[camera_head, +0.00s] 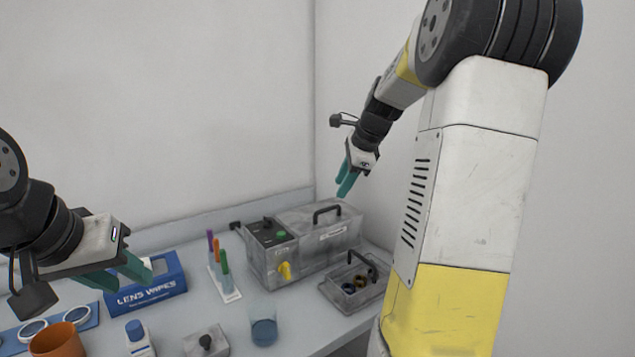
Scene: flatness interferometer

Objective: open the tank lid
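The tank (315,253) is a grey box on the bench against the back corner, with a control panel on its left part. Its lid (345,213) lies flat and closed on top and carries a black arched handle (327,213). My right gripper (344,187) hangs above the lid's back right side, apart from it, with its teal fingers pointing down; it looks slightly open and empty. My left gripper (126,282) is open and empty at the left, in front of and over the lens wipes box, far from the tank.
A grey basket (340,300) with a black handle and small round parts stands right of the tank. A lens wipes box (150,297), pen rack (228,293), blue-filled beaker (264,330), blue-capped bottle (137,338) and orange cup (58,343) occupy the bench.

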